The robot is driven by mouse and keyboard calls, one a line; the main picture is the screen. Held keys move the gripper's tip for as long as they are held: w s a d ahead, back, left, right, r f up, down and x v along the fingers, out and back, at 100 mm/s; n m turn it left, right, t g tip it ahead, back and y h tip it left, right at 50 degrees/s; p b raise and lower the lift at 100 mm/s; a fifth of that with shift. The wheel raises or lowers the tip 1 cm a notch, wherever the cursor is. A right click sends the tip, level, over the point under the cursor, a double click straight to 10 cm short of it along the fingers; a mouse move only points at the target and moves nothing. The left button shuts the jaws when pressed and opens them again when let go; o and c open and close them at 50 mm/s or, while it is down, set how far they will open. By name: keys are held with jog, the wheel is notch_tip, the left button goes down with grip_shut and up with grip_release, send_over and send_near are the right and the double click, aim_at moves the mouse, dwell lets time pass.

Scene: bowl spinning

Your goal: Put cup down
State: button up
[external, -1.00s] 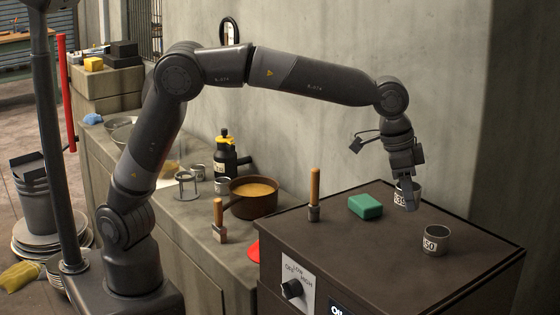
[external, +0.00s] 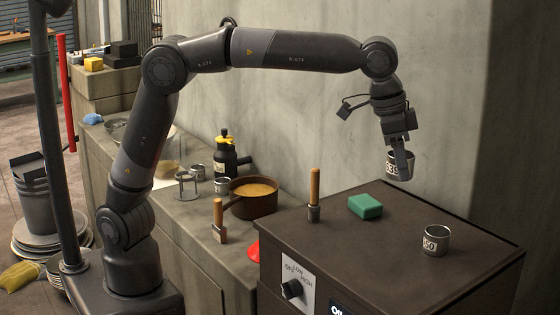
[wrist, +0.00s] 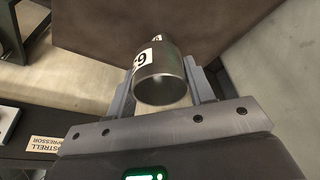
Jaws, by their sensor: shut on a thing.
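My gripper (external: 402,166) is shut on a grey metal cup with a white number label (external: 393,169). In the external view it holds the cup in the air above the back part of the brown cabinet top (external: 400,235). In the wrist view the cup (wrist: 161,82) sits between the two fingers, its round end facing the camera. A second metal cup (external: 436,239), labelled 50, stands upright on the cabinet top, to the right of and below the held cup in the picture.
A green block (external: 365,206) and a wooden-handled tool (external: 314,195) are on the cabinet top, left of the held cup. The concrete wall is close behind. The cabinet's front middle is clear.

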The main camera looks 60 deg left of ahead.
jog(key=w+a+r+n+y, duration=0.1)
jog(key=w+a+n, duration=0.25)
jog(key=a, duration=0.55)
jog(key=w+a+n+y, duration=0.1)
jog(key=w+a+n, duration=0.2)
jog(key=a+n, duration=0.35)
jog(key=n+g+y, duration=0.3)
jog(key=n+g, duration=0.2)
jog(key=n, duration=2)
send_over(186, 211)
jog(key=f, duration=2.2)
jog(key=d+f, duration=0.1)
jog(key=f, duration=1)
jog(key=shift+w+f, duration=0.4)
jog(key=shift+a+f, duration=0.1)
jog(key=shift+f, duration=1.95)
jog(key=shift+f+h, duration=0.15)
jog(key=shift+h, duration=0.15)
